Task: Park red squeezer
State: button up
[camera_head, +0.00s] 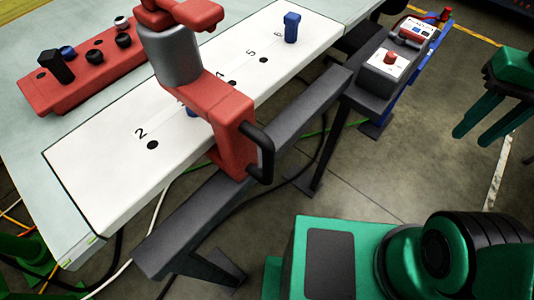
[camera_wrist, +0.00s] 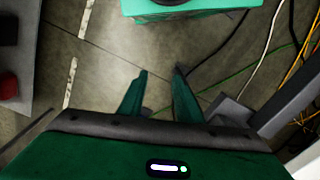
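The red squeezer (camera_head: 232,115) is at the middle of the head view, over the front edge of the white numbered panel (camera_head: 90,185). It has a grey cylinder (camera_head: 180,60), a red top and a dark loop handle (camera_head: 263,152) facing the dark rail. Part of the panel, including some numbers, is hidden behind it. My gripper (camera_head: 472,140) is at the right of the head view, well apart from the squeezer, over the floor. In the wrist view its two green fingers (camera_wrist: 160,75) are spread with nothing between them. The squeezer does not show in the wrist view.
A blue pin (camera_head: 291,27) stands near number 6. A red block (camera_head: 85,82) with black and blue pegs lies on the table. A dark rail (camera_head: 300,108) runs along the panel's front. A box with a red button (camera_head: 390,60) stands at the rail's far end. Cables cross the floor.

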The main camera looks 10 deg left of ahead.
jog(key=w+a+r+n, duration=0.2)
jog(key=a+r+n, duration=0.25)
jog(key=a, duration=0.65)
notch_tip(320, 180, up, 9)
jog(key=n, duration=1.2)
send_over(267, 170)
jog(key=w, duration=0.1)
jog(key=shift+d+r, duration=0.15)
jog(key=shift+d, duration=0.15)
jog(key=shift+a, duration=0.35)
notch_tip(267, 170, down, 11)
jog(key=shift+r, duration=0.15)
grip_shut()
